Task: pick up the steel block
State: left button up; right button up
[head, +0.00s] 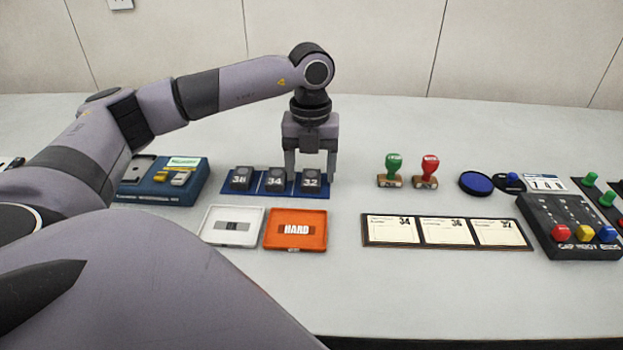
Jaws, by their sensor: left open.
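Three dark grey blocks stand in a row on a blue tray (231,192): one marked 38 (241,178), one marked 34 (275,180) and one marked 32 (311,181). Which of them is the steel block, I cannot tell from their look. My left gripper (311,177) points down at the right end of the tray. It is open, with one finger on each side of the 32 block in the picture. I cannot tell whether the fingers touch it. My right gripper is not in view.
A white tray (212,238) and an orange HARD tray (318,245) lie in front. A blue case (140,190) is left. Green (393,165) and red (430,168) stamps, a card board (367,240) and a button box (570,250) are right. Bare table lies between.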

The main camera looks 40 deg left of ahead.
pick_arm(q)
jog(key=shift+f, duration=0.45)
jog(key=shift+c, duration=0.3)
grip_shut()
jog(key=shift+r, duration=0.1)
